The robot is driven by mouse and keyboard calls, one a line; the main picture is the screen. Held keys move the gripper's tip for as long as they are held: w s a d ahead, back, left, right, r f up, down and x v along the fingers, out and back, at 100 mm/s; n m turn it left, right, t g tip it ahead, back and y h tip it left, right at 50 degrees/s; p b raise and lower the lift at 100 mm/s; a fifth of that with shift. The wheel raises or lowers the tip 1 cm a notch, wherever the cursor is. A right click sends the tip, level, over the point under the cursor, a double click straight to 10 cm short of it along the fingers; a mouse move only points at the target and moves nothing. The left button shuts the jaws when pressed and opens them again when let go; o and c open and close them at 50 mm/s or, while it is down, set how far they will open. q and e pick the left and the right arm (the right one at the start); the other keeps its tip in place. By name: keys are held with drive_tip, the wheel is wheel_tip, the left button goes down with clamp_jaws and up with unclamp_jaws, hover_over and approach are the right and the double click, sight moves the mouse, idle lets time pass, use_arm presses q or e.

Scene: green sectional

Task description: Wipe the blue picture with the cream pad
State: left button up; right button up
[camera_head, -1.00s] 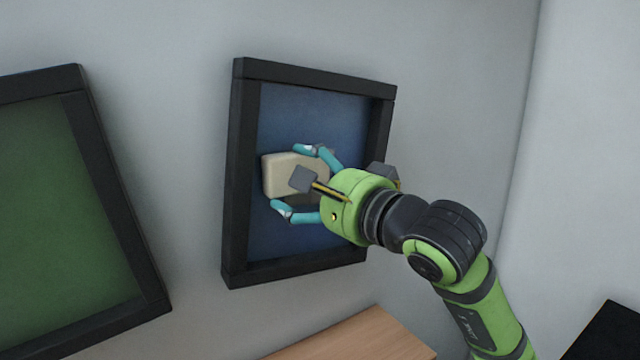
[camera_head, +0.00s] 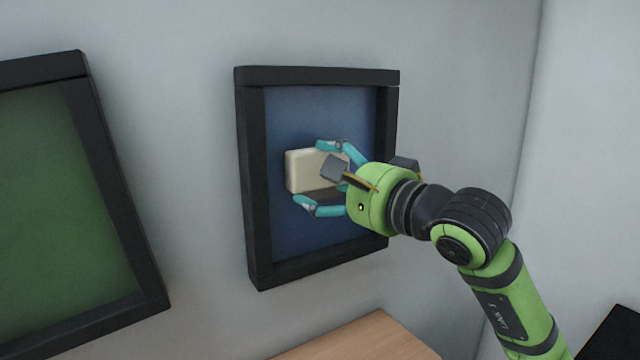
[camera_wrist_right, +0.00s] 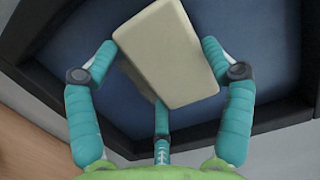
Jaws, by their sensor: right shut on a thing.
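The blue picture (camera_head: 325,118) hangs on the wall in a dark frame, near the middle of the head view. It also fills the back of the right wrist view (camera_wrist_right: 240,30). My right gripper (camera_head: 322,176) is shut on the cream pad (camera_head: 303,172) and holds it in front of the blue surface, left of the picture's middle. In the right wrist view the pad (camera_wrist_right: 168,52) sits between the teal fingers. I cannot tell whether the pad touches the picture. My left gripper is not in view.
A green picture (camera_head: 55,200) in a dark frame hangs to the left, with bare wall between the two. A wooden surface (camera_head: 365,340) lies below the blue picture. A dark object (camera_head: 615,335) stands at the lower right. A wall corner runs down the right side.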

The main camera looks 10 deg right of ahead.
drive_tip(key=d, duration=0.1)
drive_tip(key=d+b, duration=0.1)
drive_tip(key=w+d, duration=0.1)
drive_tip(key=d, duration=0.1)
drive_tip(key=shift+w+f+b, duration=0.1)
drive_tip(key=shift+f+b, duration=0.25)
drive_tip(key=shift+f, duration=0.05)
drive_tip(key=shift+f, duration=0.1)
